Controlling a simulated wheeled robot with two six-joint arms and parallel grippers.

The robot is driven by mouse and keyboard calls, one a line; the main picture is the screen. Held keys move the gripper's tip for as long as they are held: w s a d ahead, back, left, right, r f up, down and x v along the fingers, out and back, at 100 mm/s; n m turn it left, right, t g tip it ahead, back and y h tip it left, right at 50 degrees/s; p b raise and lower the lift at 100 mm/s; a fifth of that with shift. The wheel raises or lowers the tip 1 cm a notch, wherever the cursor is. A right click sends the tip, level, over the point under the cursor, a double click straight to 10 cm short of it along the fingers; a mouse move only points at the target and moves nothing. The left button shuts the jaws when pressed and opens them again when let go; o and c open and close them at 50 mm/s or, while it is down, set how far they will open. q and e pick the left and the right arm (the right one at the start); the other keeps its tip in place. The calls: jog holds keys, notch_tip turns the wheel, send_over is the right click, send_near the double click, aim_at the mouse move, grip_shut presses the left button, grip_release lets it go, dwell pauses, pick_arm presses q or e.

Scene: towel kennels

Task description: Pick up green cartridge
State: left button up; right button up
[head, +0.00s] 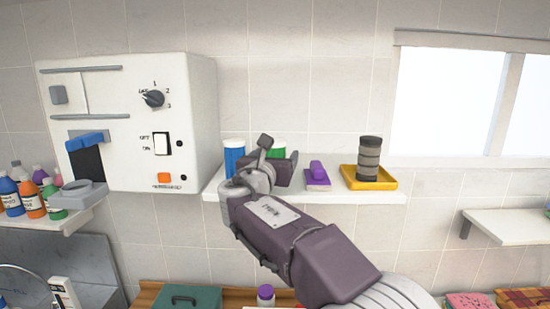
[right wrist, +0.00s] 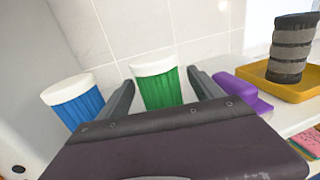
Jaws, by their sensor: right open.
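The green cartridge (head: 278,147) has a white cap and stands upright on the white wall shelf. In the head view my right gripper (head: 268,160) partly covers it. In the right wrist view the green cartridge (right wrist: 162,87) shows between the two open fingers of my right gripper (right wrist: 160,95). Its lower part is hidden by the gripper body, and I cannot tell whether a finger touches it. A blue cartridge (head: 234,155) with a white cap stands to its left, outside the fingers; it also shows in the right wrist view (right wrist: 75,101). My left gripper is not in view.
Right of the gripper on the shelf (head: 335,196) are a purple block-like object (head: 317,178) and a yellow tray (head: 370,183) holding a dark banded cylinder (head: 368,156). A white wall machine (head: 130,120) stands close on the left. Several bottles (head: 32,198) stand at far left.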

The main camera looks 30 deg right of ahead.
jog(key=shift+s, duration=0.2)
jog(key=shift+c, duration=1.2)
jog(key=shift+w+a, duration=0.1)
jog(key=c, duration=1.3)
jog(key=shift+r+p, duration=0.4)
jog(key=shift+r, duration=1.65)
jog(key=s+d+r, duration=0.2)
jog(key=d, duration=0.1)
jog(key=s+d+r+p, duration=0.1)
jog(key=s+d+r, duration=0.1)
jog(key=d, duration=0.1)
jog(key=s+d+r+p, duration=0.1)
jog(key=s+d+r, duration=0.1)
jog(key=d+r, duration=0.1)
jog(key=shift+s+d, duration=0.1)
jog(key=shift+d, duration=0.35)
